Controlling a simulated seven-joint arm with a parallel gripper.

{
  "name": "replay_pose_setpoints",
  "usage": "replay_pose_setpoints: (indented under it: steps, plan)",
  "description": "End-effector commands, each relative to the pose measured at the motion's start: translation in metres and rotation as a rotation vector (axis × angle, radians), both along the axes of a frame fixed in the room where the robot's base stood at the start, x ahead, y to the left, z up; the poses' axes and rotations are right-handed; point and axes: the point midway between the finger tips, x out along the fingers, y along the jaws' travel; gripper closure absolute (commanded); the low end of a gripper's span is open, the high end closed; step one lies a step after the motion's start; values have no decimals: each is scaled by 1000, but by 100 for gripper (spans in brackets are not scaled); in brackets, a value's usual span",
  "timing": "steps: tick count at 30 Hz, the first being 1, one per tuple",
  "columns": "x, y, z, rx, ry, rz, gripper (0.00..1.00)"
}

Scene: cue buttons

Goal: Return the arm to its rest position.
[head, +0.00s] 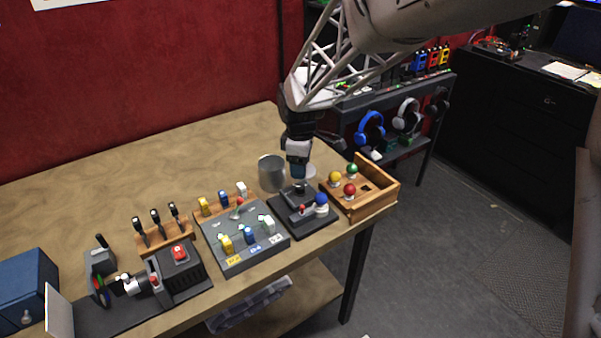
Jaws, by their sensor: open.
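My arm reaches in from the top right of the head view, and my gripper (298,172) points down over the right part of the wooden table (130,178). Its jaws are open, and I see nothing held between them. The fingertips are small and dark here. The gripper hangs just above or behind a black base (312,222) with a blue ball knob (321,199). I cannot tell the exact gap. A grey metal cup (272,174) stands just left of the gripper.
A wooden tray (379,206) with red, yellow and green balls sits right of the gripper. A grey switch panel (222,244) and a machine with a red button (180,252) stand to the left. A shelf with headphones (370,128) is behind. The table's back left is clear.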

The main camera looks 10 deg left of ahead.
Motion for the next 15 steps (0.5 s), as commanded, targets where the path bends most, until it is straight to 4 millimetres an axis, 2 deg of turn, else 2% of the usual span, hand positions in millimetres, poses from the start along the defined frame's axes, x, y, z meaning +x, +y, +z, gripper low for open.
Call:
replay_pose_setpoints:
  steps: [4,15]
  plan:
    - [0,0,7,0,0,0,43]
    - [0,-1,8,0,0,-1,43]
